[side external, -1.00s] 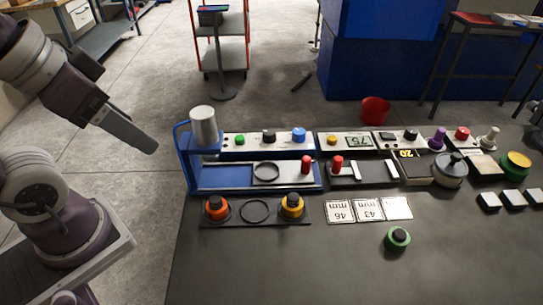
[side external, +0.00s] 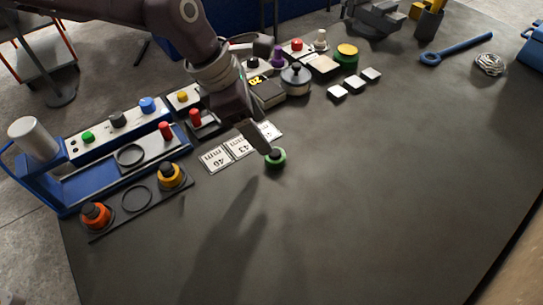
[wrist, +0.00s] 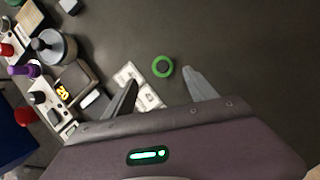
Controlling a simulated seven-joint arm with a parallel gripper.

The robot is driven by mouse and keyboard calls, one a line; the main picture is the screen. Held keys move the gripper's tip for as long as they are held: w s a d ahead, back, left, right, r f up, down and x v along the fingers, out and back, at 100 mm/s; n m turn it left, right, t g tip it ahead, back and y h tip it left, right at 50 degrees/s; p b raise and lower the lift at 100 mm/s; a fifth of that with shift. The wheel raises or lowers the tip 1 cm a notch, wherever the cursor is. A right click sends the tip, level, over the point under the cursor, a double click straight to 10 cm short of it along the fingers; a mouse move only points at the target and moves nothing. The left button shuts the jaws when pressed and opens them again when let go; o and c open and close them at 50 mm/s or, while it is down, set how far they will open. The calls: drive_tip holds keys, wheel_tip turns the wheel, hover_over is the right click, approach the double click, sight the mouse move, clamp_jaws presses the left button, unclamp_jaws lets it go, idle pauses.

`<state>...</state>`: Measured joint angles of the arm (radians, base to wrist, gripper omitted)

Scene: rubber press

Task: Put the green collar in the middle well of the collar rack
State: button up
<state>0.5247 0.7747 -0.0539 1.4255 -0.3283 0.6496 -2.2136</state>
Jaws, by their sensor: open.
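The green collar (side external: 275,161) lies on the dark table, just beyond the number cards. In the wrist view the green collar (wrist: 156,71) is a ring with a dark centre, just ahead of the fingertips and between their lines. My gripper (side external: 257,143) is open above and beside the collar; its two fingers (wrist: 162,80) hold nothing. The collar rack (side external: 116,217) is a dark strip at the left. An orange collar (side external: 96,217) sits in its near-left well and a yellow collar (side external: 170,178) in its right well. The middle well (side external: 136,199) is an empty ring.
A blue press (side external: 75,185) with a grey cylinder stands behind the rack. White number cards (side external: 215,159) lie between rack and green collar. Control boxes, a grey pot (side external: 296,80) and white blocks (side external: 354,85) stand further back. The table's front and right are largely clear.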

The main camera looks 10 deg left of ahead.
sight(276, 152)
drive_tip(key=x, duration=0.8)
drive_tip(key=shift+s+d+r, duration=0.1)
drive_tip(key=shift+s, duration=0.1)
clamp_jaws()
